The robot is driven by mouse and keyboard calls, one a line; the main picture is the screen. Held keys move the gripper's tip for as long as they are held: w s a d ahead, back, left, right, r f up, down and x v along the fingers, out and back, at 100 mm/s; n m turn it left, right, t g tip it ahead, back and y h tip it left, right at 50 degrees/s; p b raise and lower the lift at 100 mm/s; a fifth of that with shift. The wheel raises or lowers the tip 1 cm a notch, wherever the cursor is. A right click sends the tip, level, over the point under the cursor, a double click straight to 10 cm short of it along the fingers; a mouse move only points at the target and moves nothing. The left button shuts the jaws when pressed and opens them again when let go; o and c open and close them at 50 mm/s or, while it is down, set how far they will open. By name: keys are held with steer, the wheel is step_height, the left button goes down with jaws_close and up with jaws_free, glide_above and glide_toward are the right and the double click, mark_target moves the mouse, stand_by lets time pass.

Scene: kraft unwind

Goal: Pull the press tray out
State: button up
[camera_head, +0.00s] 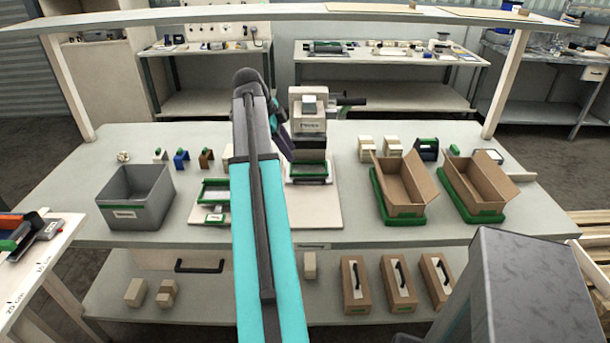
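The press (308,122) is a pale upright machine with a label on its front, standing on a white board near the middle of the bench. A green-rimmed tray (308,179) sits low at the press's front, under its dark middle part. My arm rises in front of the bench and bends over to the press's left side. My gripper (286,148) is beside the press's left side, mostly hidden behind my arm. I cannot see its fingertips, or whether it touches anything.
Left of my arm are a grey bin (137,197) and a green-framed fixture (214,193). Two open cardboard boxes (402,186) (478,186) in green trays stand at the right. Small blocks line the back. An overhead shelf (400,14) spans the bench. The board in front of the press is clear.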

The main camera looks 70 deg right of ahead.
mark_target(304, 181)
steer(key=shift+p+x, duration=1.45)
steer(key=shift+x, duration=5.2)
jaws_close()
